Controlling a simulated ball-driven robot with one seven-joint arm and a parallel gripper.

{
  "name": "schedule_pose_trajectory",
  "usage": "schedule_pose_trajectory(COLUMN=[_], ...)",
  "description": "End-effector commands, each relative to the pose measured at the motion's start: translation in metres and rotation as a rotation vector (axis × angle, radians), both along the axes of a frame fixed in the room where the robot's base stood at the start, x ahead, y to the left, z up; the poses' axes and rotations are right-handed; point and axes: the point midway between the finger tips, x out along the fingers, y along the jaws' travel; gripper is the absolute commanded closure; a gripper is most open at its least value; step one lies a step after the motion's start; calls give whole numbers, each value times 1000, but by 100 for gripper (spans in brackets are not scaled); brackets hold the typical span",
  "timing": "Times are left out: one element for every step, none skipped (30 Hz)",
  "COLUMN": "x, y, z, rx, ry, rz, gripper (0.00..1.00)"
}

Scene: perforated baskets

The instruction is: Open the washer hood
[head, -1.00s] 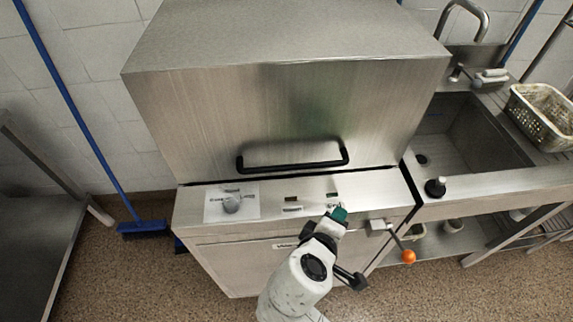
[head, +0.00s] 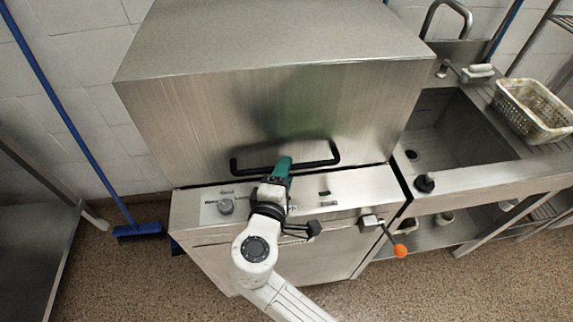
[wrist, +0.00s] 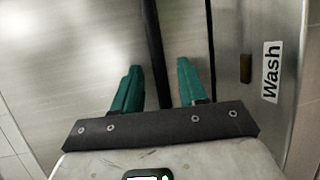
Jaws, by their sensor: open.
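The washer hood (head: 265,105) is a large steel box and sits down on its base, with only a thin dark gap above the front panel. Its black bar handle (head: 312,164) runs across the lower front. My gripper (head: 284,163) has green fingers and is at the middle of the handle, hiding part of it. In the wrist view my gripper (wrist: 160,88) is open, and the handle (wrist: 154,50) shows as a black bar between the two fingers, nearer the left one. I cannot tell whether a finger touches it.
The control panel (head: 355,188) with a knob and a "Wash" label (wrist: 271,72) lies below the hood. A lever with an orange ball (head: 400,251) sticks out at the right front. A sink (head: 455,130) and a basket (head: 535,110) stand right. A blue broom (head: 137,231) leans left.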

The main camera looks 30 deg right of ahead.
Motion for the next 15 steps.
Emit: schedule_pose_trajectory(x=[5,8,11,12,14,15,16,17,17,18,18,18,18,18,18], y=[-4,-6,-9,-10,-12,-13,-14,-15,-15,-15,-15,-15,-15,-15,-15], z=[0,-1,-2,-2,-3,-3,-4,-4,-4,-4,-4,-4,-4,-4,-4], rx=[-1,-1,-1,-1,-1,0,0,0,0,0,0,0,0,0,0], ry=[-1,-1,1,1,1,0,0,0,0,0,0,0,0,0,0], rz=[-1,0,-1,-1,-1,0,0,0,0,0,0,0,0,0,0], gripper=[58,58,58,58,58,58,58,58,58,58,58,58,58,58,58])
